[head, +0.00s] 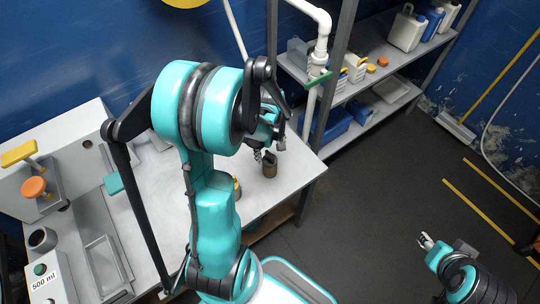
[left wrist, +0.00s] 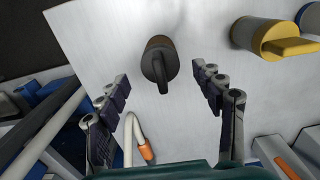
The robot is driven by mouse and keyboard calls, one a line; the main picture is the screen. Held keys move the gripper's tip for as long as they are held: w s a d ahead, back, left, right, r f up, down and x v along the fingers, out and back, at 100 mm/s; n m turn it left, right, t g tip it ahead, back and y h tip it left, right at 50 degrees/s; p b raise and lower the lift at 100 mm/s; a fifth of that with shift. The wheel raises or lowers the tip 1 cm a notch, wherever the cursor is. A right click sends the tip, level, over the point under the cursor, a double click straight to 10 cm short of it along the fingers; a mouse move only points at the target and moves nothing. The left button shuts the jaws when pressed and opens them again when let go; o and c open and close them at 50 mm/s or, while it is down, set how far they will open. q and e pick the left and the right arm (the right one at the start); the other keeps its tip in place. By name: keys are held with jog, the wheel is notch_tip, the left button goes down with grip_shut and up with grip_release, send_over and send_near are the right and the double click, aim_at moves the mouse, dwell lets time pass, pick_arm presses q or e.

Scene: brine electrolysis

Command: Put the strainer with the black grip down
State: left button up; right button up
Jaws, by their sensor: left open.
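The strainer with the black grip (head: 269,165) is a dark, short cylinder standing on the light grey tabletop (head: 305,163) near its right end. In the left wrist view the strainer (left wrist: 158,60) shows from above, its black grip pointing toward my gripper. My left gripper (left wrist: 162,82) is open, with a finger on each side of the strainer and visible gaps between. In the head view my left gripper (head: 268,148) is just above and behind it, partly hidden by my arm. My right gripper (head: 425,241) is far off over the floor at the lower right; its finger opening is unclear.
A similar piece with a yellow grip (left wrist: 272,38) stands to the right in the left wrist view. A white pipe (head: 317,60) and a shelf (head: 365,82) with bottles stand behind the table. A unit marked 500 ml (head: 47,280) is at left.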

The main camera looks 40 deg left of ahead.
pick_arm(q)
notch_tip(320, 180, up, 7)
jog(key=shift+f+p, duration=0.1)
jog(key=shift+p, duration=0.85)
jog(key=s+d+r+m+t, duration=0.2)
jog(key=d+r+m+t, duration=0.1)
jog(key=d+r+m, duration=0.2)
jog(key=s+d+r+m+t, duration=0.3)
jog(key=d+r+m, duration=0.3)
jog(key=d+m, duration=0.3)
jog(key=shift+d+r+m+t, duration=0.15)
jog(key=shift+d+m+t, duration=0.35)
jog(key=shift+d, duration=0.65)
jog(key=shift+s, duration=0.1)
